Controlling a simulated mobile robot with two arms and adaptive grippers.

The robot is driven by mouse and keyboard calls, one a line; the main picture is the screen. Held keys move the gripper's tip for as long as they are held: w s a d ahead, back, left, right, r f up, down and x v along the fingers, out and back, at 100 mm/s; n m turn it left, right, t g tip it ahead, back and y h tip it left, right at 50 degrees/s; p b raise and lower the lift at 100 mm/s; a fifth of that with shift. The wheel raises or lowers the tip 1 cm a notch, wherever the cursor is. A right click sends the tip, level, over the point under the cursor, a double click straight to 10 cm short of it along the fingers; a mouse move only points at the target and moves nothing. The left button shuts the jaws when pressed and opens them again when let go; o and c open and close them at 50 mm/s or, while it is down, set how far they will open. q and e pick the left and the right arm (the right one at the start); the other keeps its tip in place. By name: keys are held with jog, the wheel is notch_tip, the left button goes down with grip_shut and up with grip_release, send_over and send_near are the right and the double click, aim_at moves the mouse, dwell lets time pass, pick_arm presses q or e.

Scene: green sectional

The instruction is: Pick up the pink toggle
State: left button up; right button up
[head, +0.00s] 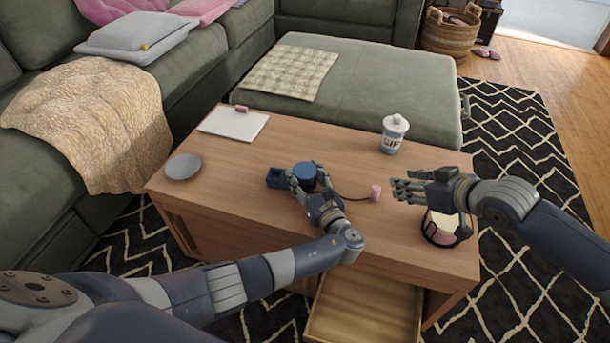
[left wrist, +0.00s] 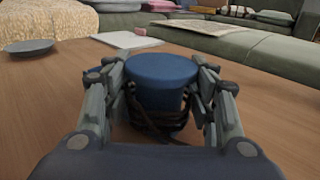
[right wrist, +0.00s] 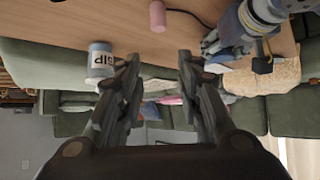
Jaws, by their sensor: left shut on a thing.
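The pink toggle (head: 375,192) is a small cylinder standing on the wooden table at the end of a dark cord. It also shows at the top of the right wrist view (right wrist: 157,16). The cord runs left to a round blue body (head: 305,173) with dark cord wound around it, seen close up in the left wrist view (left wrist: 160,75). My left gripper (head: 308,179) is shut on the blue body, a finger on each side. My right gripper (head: 397,187) is open and empty, just right of the toggle and apart from it.
A blue open box (head: 277,179) sits left of the blue body. A SIP cup (head: 392,138) stands behind, and a dark-framed jar (head: 441,228) is under my right forearm. A grey plate (head: 183,167) and white board (head: 234,124) lie left. An open drawer (head: 364,312) juts forward.

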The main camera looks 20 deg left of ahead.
dwell(0.4)
jog(key=o, duration=0.3)
jog(key=g+h, duration=0.4)
send_near(376, 188)
jog(key=shift+n, duration=0.3)
jog(key=x, duration=0.2)
jog(key=a+x, duration=0.1)
jog(key=x, duration=0.2)
jog(key=shift+d+x, duration=0.2)
jog(key=shift+x, duration=0.9)
jog(key=shift+d+x, duration=0.25)
jog(key=shift+x, duration=1.7)
jog(key=shift+w, duration=0.15)
